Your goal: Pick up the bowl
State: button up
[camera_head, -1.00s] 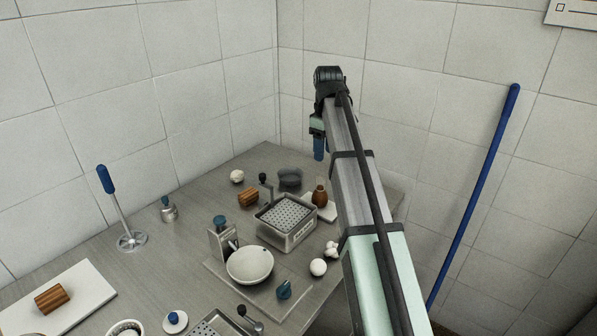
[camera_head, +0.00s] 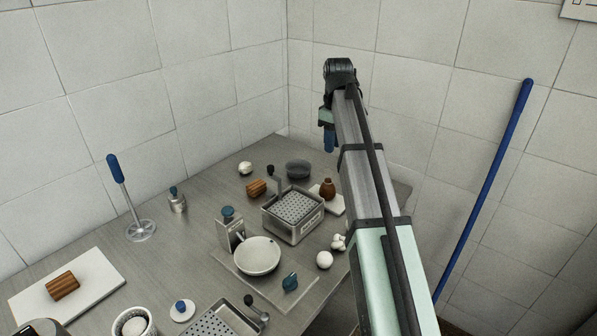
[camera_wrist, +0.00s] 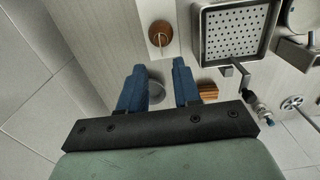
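A white bowl (camera_head: 257,262) stands on a grey board near the middle. A smaller dark grey, see-through-looking bowl (camera_head: 298,169) stands at the back by the wall corner. In the wrist view the grey bowl (camera_wrist: 156,92) lies below and between my blue fingertips, partly hidden by them. My gripper (camera_wrist: 159,72) is open and empty, with a gap between the fingers. In the head view my gripper (camera_head: 329,138) hangs above the back of the table, pointing down; only one blue finger shows clearly.
A perforated basket (camera_head: 293,226) stands in front of the grey bowl. A brown pot (camera_head: 328,188) on a white board is to its right, a wooden block (camera_head: 257,188) to its left. A grater (camera_head: 230,232) stands beside the white bowl. Tiled walls close off the back.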

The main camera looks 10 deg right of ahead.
jog(key=w+a+f+m+t+y, duration=0.1)
jog(key=w+a+f+m, duration=0.1)
jog(key=m, duration=0.7)
jog(key=w+a+f+m+t+y, duration=0.1)
jog(key=w+a+f+m, duration=0.2)
jog(key=m, duration=0.7)
jog(key=w+a+f+m+t+y, duration=0.1)
jog(key=w+a+f+m+t, duration=0.1)
jog(key=w+f+m, duration=0.3)
jog(key=shift+w+a+f+m+y, duration=0.1)
jog(key=shift+w+f+m+y, duration=0.05)
jog(key=shift+f+m, duration=1.05)
jog(key=shift+w+a+f+m+y, duration=0.1)
jog(key=shift+f+m+y, duration=0.05)
jog(key=shift+f+m, duration=1.05)
jog(key=shift+w+x, duration=0.15)
jog(key=shift+x, duration=1.05)
jog(key=shift+w+x, duration=0.2)
jog(key=shift+x, duration=1)
jog(key=shift+r, duration=0.15)
grip_shut()
